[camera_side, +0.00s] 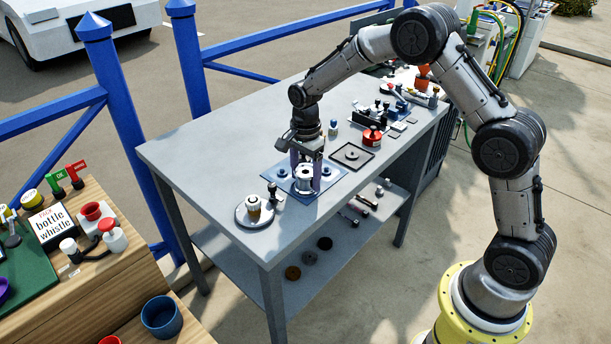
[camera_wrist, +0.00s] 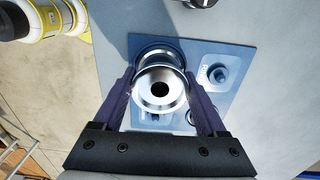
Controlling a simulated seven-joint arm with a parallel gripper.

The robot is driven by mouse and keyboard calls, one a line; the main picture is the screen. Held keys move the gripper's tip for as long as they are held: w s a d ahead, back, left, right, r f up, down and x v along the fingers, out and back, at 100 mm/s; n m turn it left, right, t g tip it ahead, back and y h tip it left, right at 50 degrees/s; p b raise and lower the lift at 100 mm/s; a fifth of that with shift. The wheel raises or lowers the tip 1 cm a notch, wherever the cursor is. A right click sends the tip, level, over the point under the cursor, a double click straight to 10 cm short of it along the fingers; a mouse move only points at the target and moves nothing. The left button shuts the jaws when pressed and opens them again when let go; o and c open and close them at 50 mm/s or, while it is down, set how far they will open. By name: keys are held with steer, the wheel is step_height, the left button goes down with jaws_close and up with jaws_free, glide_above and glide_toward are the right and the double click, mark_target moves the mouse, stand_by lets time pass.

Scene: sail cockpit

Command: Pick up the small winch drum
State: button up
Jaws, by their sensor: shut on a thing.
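The small winch drum (camera_side: 304,185) is a shiny silver spool with flared rims and a dark hole in its top. In the wrist view the drum (camera_wrist: 160,88) stands between the two purple fingers of my gripper (camera_wrist: 160,80), which is shut on it. In the side view my gripper (camera_side: 306,177) points straight down over the blue mat (camera_side: 325,188), with one finger on each side of the drum. I cannot tell whether the drum's base touches the mat. Part of its sides is hidden by the fingers.
A blue-grey round piece (camera_wrist: 218,75) is on the mat beside the drum. A round plate (camera_side: 243,216) with a small jar stands near the table's front corner. A square dark tray (camera_side: 352,156) and a red-topped pot (camera_side: 372,136) are to the right. The table's left end is clear.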

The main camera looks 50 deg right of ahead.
mark_target(305, 171)
steer(key=shift+r, duration=0.5)
step_height(305, 171, up, 2)
steer(key=shift+w+r, duration=0.1)
steer(key=shift+r, duration=0.05)
steer(key=s+r, duration=0.9)
steer(key=s, duration=0.5)
steer(key=shift+a+r, duration=0.35)
steer(key=shift+r, duration=0.15)
steer(key=shift+r, duration=1.35)
steer(key=shift+s, duration=0.1)
